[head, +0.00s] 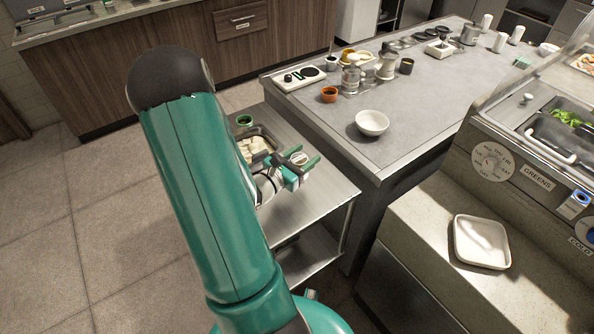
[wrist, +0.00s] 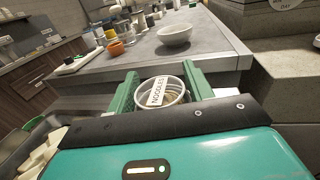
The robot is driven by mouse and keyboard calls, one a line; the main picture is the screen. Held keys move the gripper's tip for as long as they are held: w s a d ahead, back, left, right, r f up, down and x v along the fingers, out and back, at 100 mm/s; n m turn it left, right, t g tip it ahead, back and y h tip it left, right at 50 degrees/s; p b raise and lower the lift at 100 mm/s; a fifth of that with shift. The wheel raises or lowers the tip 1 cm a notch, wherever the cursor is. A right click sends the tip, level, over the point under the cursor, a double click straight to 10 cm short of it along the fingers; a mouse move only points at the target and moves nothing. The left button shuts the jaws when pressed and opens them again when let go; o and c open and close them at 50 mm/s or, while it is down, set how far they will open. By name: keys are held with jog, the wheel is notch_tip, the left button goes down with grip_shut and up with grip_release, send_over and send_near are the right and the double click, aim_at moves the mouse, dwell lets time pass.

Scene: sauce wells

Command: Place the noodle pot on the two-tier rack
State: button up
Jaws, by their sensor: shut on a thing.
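The noodle pot is a small round pot with a white rim and a label reading "NOODLES" (wrist: 157,93). In the wrist view it sits between the two green fingers of my gripper (wrist: 162,78), which are shut on it. In the head view the pot (head: 299,158) and my gripper (head: 302,162) are over the metal two-tier rack (head: 322,196). The rack's lower shelf (head: 308,262) shows below. I cannot tell whether the pot's base touches the top shelf; its underside is hidden.
A metal tray with pale blocks (head: 257,143) and a green-rimmed cup (head: 244,121) are at the rack's far end. A grey counter beside it holds a white bowl (head: 371,123) and an orange cup (head: 329,94). The rack's near top looks clear.

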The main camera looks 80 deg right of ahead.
jog(key=shift+w+a+f, duration=0.45)
jog(key=shift+w+f, duration=0.05)
jog(key=shift+f, duration=0.15)
jog(key=shift+w+a+f, duration=0.1)
jog(key=shift+w+f, duration=0.05)
jog(key=shift+f, duration=0.85)
jog(key=shift+w+a+f, duration=0.1)
jog(key=shift+f, duration=0.85)
jog(key=shift+f, duration=0.1)
jog(key=o, duration=1.1)
jog(key=shift+w+a, duration=0.1)
jog(key=v, duration=1.1)
jog(key=shift+w+a, duration=0.15)
jog(key=shift+a, duration=0.2)
